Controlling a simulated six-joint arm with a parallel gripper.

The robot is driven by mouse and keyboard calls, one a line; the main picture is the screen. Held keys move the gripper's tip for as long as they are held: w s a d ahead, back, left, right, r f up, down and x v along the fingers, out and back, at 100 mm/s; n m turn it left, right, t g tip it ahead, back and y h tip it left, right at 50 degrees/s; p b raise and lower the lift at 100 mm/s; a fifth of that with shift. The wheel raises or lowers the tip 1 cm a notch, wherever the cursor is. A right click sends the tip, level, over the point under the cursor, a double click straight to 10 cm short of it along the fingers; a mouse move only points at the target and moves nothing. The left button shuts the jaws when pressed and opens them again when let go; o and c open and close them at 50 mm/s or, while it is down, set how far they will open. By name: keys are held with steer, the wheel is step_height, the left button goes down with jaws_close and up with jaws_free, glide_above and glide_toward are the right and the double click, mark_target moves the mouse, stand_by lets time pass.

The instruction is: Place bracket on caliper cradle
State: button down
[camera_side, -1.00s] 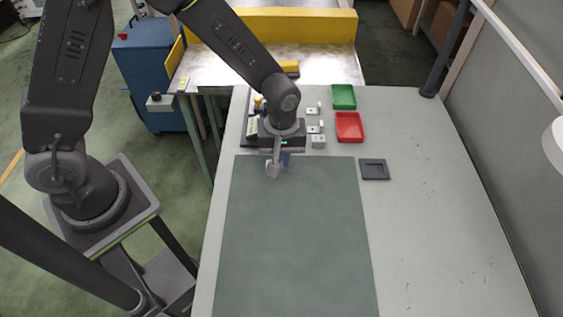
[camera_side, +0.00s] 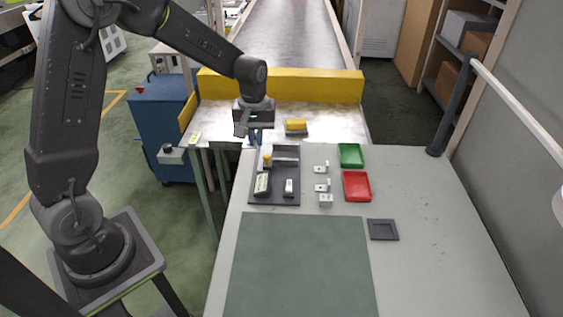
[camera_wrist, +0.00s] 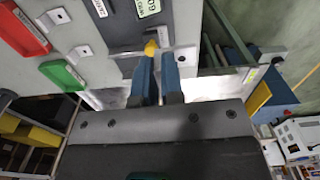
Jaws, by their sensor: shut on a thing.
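My gripper (camera_side: 254,138) points down at the back left of the bench, beyond the dark fixture tray (camera_side: 258,200). Its blue fingers show in the wrist view (camera_wrist: 158,82), close together on a small piece, taken to be the bracket, which is mostly hidden between them. The tray holds a grey block (camera_side: 286,154), a yellow knob (camera_side: 267,158), a labelled readout (camera_side: 262,184) and a small white piece (camera_side: 289,187). I cannot tell which part is the caliper cradle. Several pale metal pieces, one upper piece (camera_side: 321,168) among them, stand right of the tray.
A green bin (camera_side: 351,155) and a red bin (camera_side: 357,186) stand at the back right. A dark recessed square (camera_side: 383,230) lies in front of them. The green mat (camera_side: 298,265) is clear. A yellow barrier (camera_side: 290,86) and a yellow-topped block (camera_side: 296,127) are behind.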

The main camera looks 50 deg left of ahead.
steer(key=w+a, duration=0.5)
steer(key=a, duration=0.4)
glide_above(291, 149)
steer(key=s+d, duration=0.2)
step_height(291, 149, down, 7)
steer(key=shift+s+d+r, duration=0.1)
steer(key=shift+s+r, duration=0.05)
steer(key=shift+f, duration=2.05)
steer(key=shift+f, duration=0.15)
steer(key=c, duration=1.3)
jaws_free()
steer(key=shift+o, duration=0.2)
